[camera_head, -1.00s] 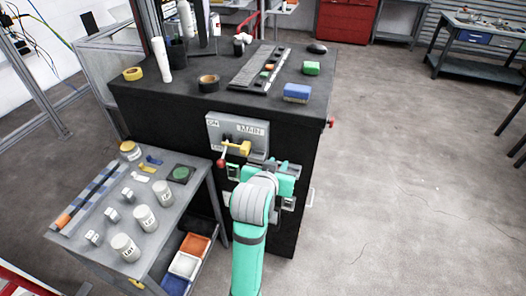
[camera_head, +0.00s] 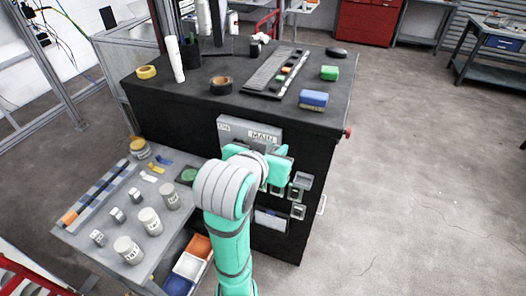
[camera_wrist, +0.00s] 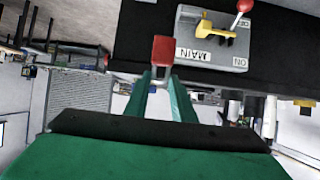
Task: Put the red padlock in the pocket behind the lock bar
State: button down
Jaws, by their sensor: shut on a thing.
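My gripper (camera_wrist: 161,78) is shut on the red padlock (camera_wrist: 163,49), which sticks out beyond the fingertips in the wrist view. The grey MAIN switch box (camera_wrist: 222,58) is ahead, upside down in that view, with a yellow bar (camera_wrist: 207,32) across its face and a red knob (camera_wrist: 244,5) on a lever. The padlock appears beside the box, to the left of it in the wrist view; I cannot tell the gap. In the head view my gripper (camera_head: 275,164) is in front of the box (camera_head: 262,135) and hides the yellow bar, the lever and the padlock. The pocket cannot be made out.
The box is on the front of a black cabinet (camera_head: 304,140). Small holders (camera_head: 298,211) hang below and right of my gripper. A grey side table (camera_head: 95,262) with several jars stands at left. Tape, blocks and a keyboard-like strip lie on the cabinet top. The floor at right is clear.

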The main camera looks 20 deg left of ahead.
jog(key=w+a+f, duration=0.1)
jog(key=w+f, duration=0.2)
jog(key=f, duration=0.1)
jog(key=w+a+f, duration=0.2)
jog(key=w+f, duration=0.2)
jog(key=w+a+f, duration=0.2)
jog(key=w+f, duration=0.1)
jog(key=f, duration=0.1)
jog(key=shift+w+a, duration=0.1)
jog(key=shift+w, duration=0.3)
jog(key=shift+s+a+f, duration=0.1)
jog(key=shift+a+f, duration=0.05)
jog(key=shift+f, duration=0.05)
jog(key=c, duration=1.5)
grip_release()
jog(key=shift+w, duration=0.2)
